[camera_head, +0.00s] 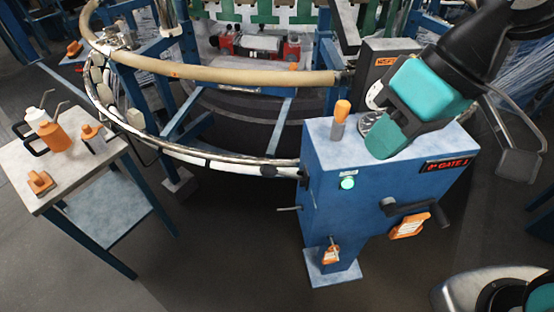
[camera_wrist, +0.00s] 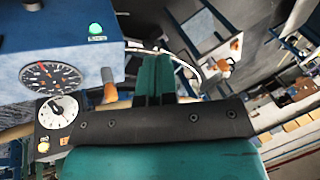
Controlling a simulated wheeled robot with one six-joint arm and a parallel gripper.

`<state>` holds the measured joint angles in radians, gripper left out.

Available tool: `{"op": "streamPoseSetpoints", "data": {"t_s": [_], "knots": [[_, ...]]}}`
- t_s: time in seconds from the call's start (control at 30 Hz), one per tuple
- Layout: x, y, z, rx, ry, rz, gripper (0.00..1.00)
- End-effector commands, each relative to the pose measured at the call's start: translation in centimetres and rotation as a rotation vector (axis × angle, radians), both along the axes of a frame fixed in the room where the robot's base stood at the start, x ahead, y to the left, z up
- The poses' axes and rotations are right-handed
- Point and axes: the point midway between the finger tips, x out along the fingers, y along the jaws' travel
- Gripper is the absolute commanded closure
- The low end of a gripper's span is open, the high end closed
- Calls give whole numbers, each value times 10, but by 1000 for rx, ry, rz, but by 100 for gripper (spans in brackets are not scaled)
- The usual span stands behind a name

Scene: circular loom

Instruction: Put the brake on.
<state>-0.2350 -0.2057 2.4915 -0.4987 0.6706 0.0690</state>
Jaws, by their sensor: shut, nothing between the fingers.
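A blue control box (camera_head: 325,158) stands at centre right. An upright lever with an orange knob (camera_head: 341,110) rises from its top; I cannot tell whether it is the brake. It also shows in the wrist view (camera_wrist: 109,80), left of my fingers. A black crank handle (camera_head: 405,208) is on the box's front, with an orange tag (camera_head: 410,225) beside it. A lower orange-tagged part (camera_head: 330,254) sits near the foot. My gripper (camera_head: 384,146) is above the box top, right of the lever and apart from it. Its teal fingers (camera_wrist: 154,62) are together and empty.
A green lit button (camera_head: 347,183) is on the box front. The loom's ring (camera_head: 215,72) curves behind the box. A side table (camera_head: 70,165) with orange items stands left.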

Motion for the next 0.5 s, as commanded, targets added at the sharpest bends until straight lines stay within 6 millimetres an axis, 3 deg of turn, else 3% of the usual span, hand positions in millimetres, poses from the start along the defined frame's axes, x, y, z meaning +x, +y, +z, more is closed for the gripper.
{"op": "streamPoseSetpoints", "data": {"t_s": [0.1, 0.3, 0.5], "knots": [[54, 5, -9, 53, 36, -146, 100], [127, 2, -29, 142, 78, -354, 100], [149, 0, -37, 172, 89, -421, 100]]}}
